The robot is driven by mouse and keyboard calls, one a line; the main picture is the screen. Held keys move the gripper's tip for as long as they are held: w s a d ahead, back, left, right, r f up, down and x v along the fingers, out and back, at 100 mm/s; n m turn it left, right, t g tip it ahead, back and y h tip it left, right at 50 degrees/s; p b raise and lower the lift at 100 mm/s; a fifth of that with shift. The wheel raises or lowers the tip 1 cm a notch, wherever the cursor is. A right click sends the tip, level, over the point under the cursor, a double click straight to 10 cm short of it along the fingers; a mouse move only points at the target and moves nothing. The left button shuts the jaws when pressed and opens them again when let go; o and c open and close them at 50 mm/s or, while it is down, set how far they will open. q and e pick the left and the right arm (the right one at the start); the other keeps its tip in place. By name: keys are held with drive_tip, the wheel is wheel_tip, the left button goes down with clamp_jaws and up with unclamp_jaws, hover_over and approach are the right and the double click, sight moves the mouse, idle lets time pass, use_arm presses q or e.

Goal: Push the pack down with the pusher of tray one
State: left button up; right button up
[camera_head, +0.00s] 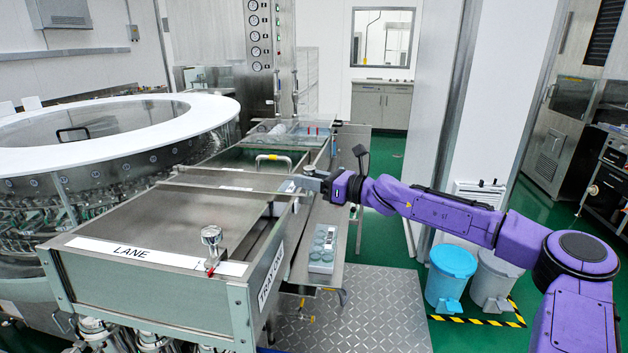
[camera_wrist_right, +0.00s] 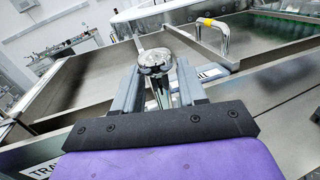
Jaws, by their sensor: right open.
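Tray one (camera_head: 150,225) is a long metal tray with a LANE label and a TRAY ONE label at its near corner. A thin metal crossbar (camera_head: 225,188), which looks like the pusher, spans it. My right gripper (camera_head: 314,180) is at the crossbar's right end, pointing left. In the right wrist view its two fingers (camera_wrist_right: 158,80) are apart, with a round chrome knob (camera_wrist_right: 155,60) between them near the tips. I cannot tell whether they touch it. No pack can be made out inside the tray. My left gripper is not in view.
A chrome tap-like fitting (camera_head: 211,240) stands on the tray's near edge. A curved handle (camera_head: 273,160) with a yellow part stands beyond the crossbar. A grey box of round pieces (camera_head: 323,248) lies on the side shelf. The large white-rimmed washer (camera_head: 100,150) is left.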

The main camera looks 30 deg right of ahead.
drive_tip(key=shift+s+d+r, duration=0.15)
drive_tip(key=shift+s+d, duration=0.1)
drive_tip(key=shift+s, duration=0.05)
drive_tip(key=p+v, duration=0.7)
drive_tip(key=v, duration=0.2)
drive_tip(key=shift+s+p, duration=0.35)
drive_tip(key=shift+s, duration=0.05)
drive_tip(key=shift+d+f, duration=0.15)
drive_tip(key=shift+f, duration=0.05)
